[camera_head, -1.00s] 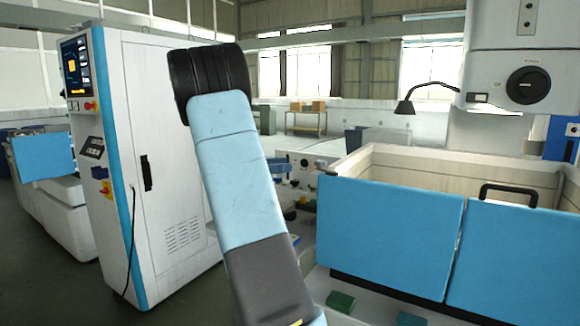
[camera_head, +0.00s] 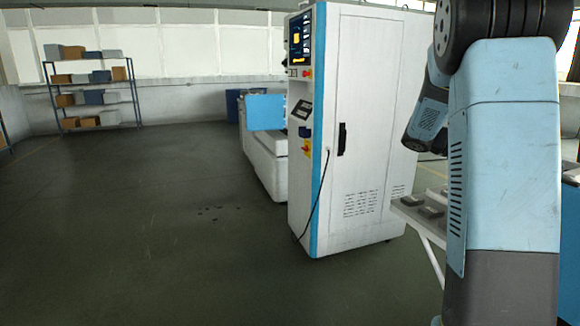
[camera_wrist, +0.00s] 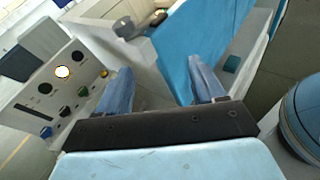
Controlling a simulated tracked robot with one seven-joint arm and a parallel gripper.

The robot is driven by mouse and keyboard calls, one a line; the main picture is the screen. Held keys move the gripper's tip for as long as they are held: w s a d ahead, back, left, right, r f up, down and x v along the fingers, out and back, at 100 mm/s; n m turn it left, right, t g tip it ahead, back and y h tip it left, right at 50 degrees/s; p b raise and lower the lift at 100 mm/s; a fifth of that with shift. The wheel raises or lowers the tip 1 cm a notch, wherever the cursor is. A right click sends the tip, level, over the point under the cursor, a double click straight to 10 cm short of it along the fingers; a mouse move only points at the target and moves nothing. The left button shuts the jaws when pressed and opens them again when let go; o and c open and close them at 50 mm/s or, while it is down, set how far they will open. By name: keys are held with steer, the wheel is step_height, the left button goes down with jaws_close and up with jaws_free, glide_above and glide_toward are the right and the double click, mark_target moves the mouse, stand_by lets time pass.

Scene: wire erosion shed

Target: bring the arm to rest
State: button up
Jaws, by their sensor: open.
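My gripper (camera_wrist: 160,92) shows in the wrist view, its two blue fingers spread apart with nothing between them. Beyond the fingers are a light machine body and a blue panel (camera_wrist: 190,45). My gripper is not visible in the head view. There my blue and grey arm stands upright at the right edge, with a dark ribbed joint at the top.
A control panel (camera_wrist: 62,90) with knobs and a lit button lies left of my gripper. A tall white cabinet (camera_head: 370,130) stands left of my arm, beside a low table (camera_head: 422,215) holding small blocks. Shelving (camera_head: 95,90) stands far left. The floor (camera_head: 150,230) is clear.

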steer(key=s+a+m+t+y, duration=0.3)
steer(key=s+a, duration=0.3)
steer(key=a, duration=0.5)
steer(key=s+a+f+m+t+y, duration=0.1)
steer(key=s+a+m+t+y, duration=0.2)
steer(key=a, duration=0.8)
steer(key=s+a+f+m+t+y, duration=0.1)
steer(key=s+a+m+t+y, duration=0.3)
steer(key=s+a, duration=0.7)
steer(key=t+y, duration=0.2)
steer(key=y, duration=0.1)
steer(key=shift+s+t, duration=0.25)
steer(key=shift+t, duration=0.15)
steer(key=shift+a, duration=0.1)
steer(key=shift+c, duration=0.5)
